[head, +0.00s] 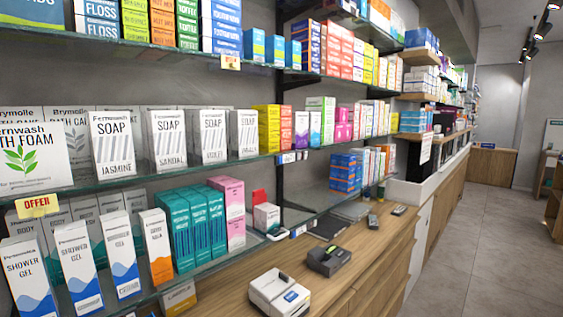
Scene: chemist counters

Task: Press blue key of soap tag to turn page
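Several white soap boxes (172,138) stand upright in a row on the middle glass shelf, labelled SOAP. A small pale tag (287,158) sits on that shelf's front edge, to the right of the soap boxes. A second small tag (302,155) sits right beside it. Both are too small for me to read, and I cannot make out a blue key or tell which one is the soap's. Neither of my grippers shows in the head view.
A yellow offer card (38,205) hangs at the left shelf edge. A white device (279,293) and a dark device (329,259) stand on the wooden counter (365,255). The floor (480,250) at right is clear.

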